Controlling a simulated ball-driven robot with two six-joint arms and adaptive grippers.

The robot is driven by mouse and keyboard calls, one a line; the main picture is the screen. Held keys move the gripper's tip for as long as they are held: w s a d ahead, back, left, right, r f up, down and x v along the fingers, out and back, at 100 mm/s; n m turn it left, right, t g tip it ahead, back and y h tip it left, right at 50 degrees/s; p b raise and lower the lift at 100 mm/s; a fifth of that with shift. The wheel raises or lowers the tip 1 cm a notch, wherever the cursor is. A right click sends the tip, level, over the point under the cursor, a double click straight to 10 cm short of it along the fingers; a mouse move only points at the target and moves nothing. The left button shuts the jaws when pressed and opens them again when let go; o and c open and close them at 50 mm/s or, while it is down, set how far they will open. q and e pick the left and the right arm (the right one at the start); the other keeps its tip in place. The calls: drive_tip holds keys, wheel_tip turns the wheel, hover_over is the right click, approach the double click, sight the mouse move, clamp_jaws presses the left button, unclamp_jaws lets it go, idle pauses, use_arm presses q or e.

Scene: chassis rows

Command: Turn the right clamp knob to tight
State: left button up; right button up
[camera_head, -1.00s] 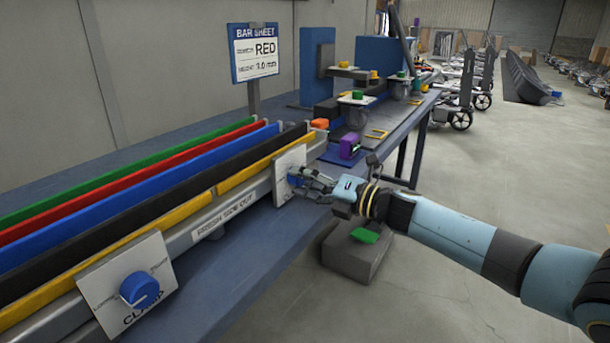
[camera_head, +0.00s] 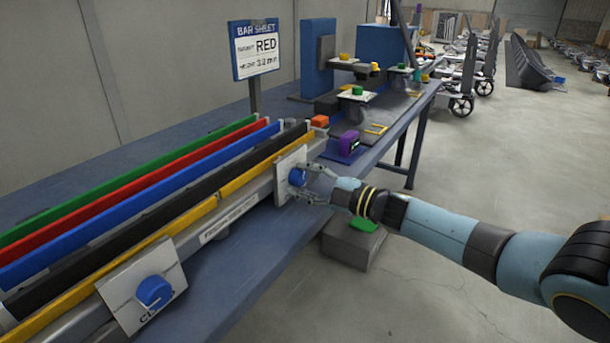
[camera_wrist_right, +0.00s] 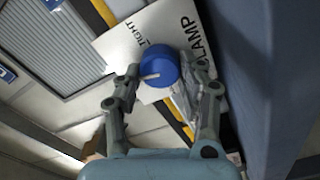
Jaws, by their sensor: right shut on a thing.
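The right clamp knob (camera_head: 297,177) is blue and sits on a white plate (camera_head: 284,190) at the far end of the bar rack. My right gripper (camera_head: 311,181) has its fingers on either side of this knob and is shut on it. In the right wrist view, the knob (camera_wrist_right: 158,66) lies between the fingertips. Its pale mark points left, and the word TIGHT is printed above and left of it. The left clamp knob (camera_head: 154,291), also blue, is on a nearer white plate. My left gripper is out of view.
Green, red, blue, black and yellow bars (camera_head: 130,180) lie along the rack. A purple device (camera_head: 349,143) and an orange block (camera_head: 319,121) are on the blue bench beyond the right clamp. A grey box (camera_head: 345,246) stands on the floor below my right arm.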

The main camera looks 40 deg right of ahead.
drive_tip(key=m+p, duration=0.1)
drive_tip(key=m, duration=0.2)
drive_tip(key=shift+r+m, duration=0.1)
drive_tip(key=shift+m, duration=0.3)
drive_tip(key=m+p, duration=0.1)
drive_tip(key=m, duration=0.2)
drive_tip(key=shift+d+m+p, duration=0.1)
drive_tip(key=shift+m+p, duration=0.2)
drive_tip(key=m+p, duration=0.1)
drive_tip(key=m, duration=0.3)
drive_tip(key=shift+d, duration=0.1)
drive_tip(key=shift+m+p, duration=0.35)
drive_tip(key=shift+m, duration=1.35)
drive_tip(key=o, duration=1.2)
drive_tip(key=v, duration=1.2)
